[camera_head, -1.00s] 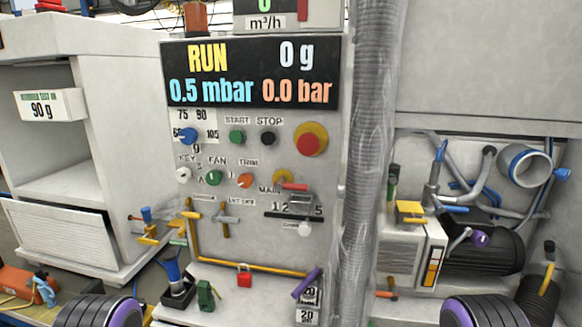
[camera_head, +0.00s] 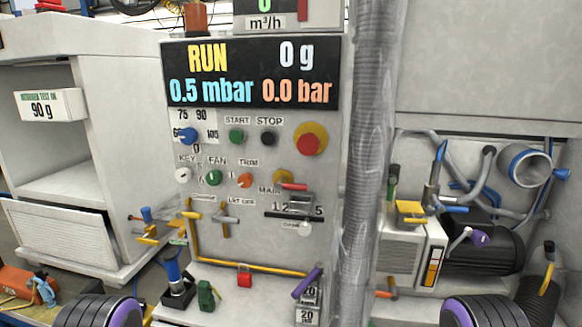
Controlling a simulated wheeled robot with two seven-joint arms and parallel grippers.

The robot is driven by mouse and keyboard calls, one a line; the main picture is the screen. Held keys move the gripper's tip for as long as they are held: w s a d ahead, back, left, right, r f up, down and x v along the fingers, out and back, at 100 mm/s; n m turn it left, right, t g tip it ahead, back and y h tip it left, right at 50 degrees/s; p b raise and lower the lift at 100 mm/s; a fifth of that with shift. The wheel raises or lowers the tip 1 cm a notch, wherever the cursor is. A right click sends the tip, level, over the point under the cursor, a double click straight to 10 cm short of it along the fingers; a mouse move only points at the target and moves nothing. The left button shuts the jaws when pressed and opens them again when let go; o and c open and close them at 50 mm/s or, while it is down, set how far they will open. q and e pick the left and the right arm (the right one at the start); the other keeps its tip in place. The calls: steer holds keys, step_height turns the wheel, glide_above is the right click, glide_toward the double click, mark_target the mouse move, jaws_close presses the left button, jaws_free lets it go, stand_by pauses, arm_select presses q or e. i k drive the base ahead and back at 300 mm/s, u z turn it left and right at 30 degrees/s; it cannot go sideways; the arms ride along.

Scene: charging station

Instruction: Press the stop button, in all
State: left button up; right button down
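The stop button (camera_head: 268,138) is a small black round button under a "STOP" label on the pale control panel (camera_head: 255,235). The green start button (camera_head: 236,136) is to its left, and a large red mushroom button on a yellow ring (camera_head: 309,139) is to its right. The display (camera_head: 252,73) above reads RUN, 0 g, 0.5 mbar and 0.0 bar. Nothing covers the stop button. Dark ribbed, purple-edged parts of my arms show at the bottom left and bottom right. Neither gripper's fingers can be made out.
A wrapped vertical hose (camera_head: 368,150) stands right of the panel. A yellow pipe (camera_head: 250,267) and a red padlock (camera_head: 244,278) are lower down.

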mark_target(268, 137)
steer(key=z, duration=0.7)
steer(key=k, duration=0.45)
steer(key=u, duration=1.85)
